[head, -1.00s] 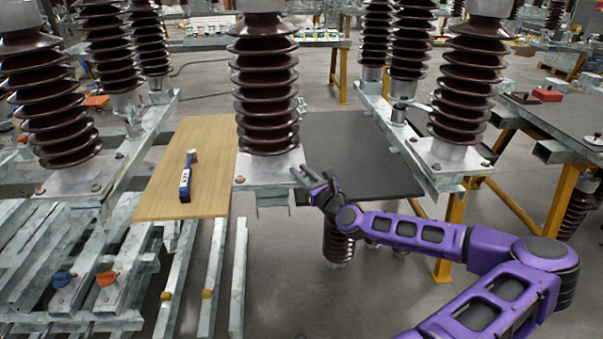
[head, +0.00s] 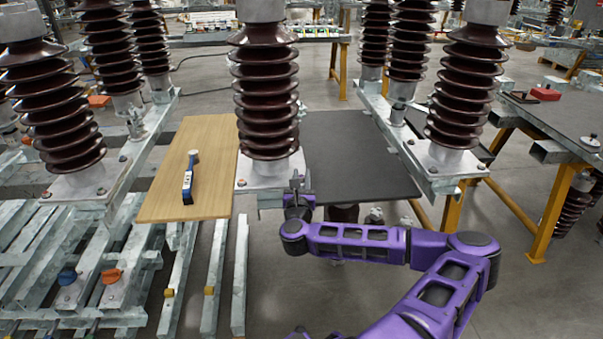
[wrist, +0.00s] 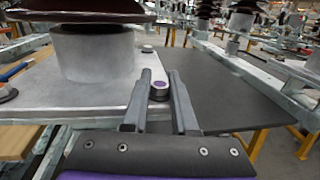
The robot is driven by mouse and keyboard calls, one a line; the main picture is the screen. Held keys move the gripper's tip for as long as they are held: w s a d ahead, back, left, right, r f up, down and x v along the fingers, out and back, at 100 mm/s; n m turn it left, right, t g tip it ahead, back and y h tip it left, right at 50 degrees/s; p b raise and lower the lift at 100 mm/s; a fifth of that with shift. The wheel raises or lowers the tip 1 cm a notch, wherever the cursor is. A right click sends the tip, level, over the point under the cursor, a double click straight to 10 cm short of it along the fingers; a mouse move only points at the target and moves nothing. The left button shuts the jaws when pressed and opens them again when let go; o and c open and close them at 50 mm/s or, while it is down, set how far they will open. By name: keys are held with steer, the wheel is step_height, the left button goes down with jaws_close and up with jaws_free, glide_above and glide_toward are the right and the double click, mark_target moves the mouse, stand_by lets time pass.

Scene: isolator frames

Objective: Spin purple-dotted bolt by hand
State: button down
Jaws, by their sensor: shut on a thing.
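In the head view my gripper (head: 297,183) is at the right front corner of that plate. The bolt is hidden there behind the gripper.
The brown ribbed insulator (head: 266,95) stands just left of my gripper. A dark board (head: 360,150) lies to the right, and a wooden board (head: 160,195) with a blue-handled tool (head: 188,180) lies to the left. Another bolt (wrist: 147,48) sits farther back on the plate.

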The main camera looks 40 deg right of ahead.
steer(key=m+g+h+p, duration=0.1)
steer(key=m+g+h, duration=0.3)
steer(key=g, duration=0.1)
steer(key=shift+a, duration=0.15)
steer(key=m+g+h+p, duration=0.1)
steer(key=g, duration=0.1)
steer(key=m+g+p, duration=0.2)
steer(key=shift+r+g+h, duration=0.1)
steer(key=shift+g+h, duration=0.2)
steer(key=shift+h, duration=0.1)
steer(key=shift+m+g, duration=0.3)
steer(key=c, duration=0.7)
jaws_free()
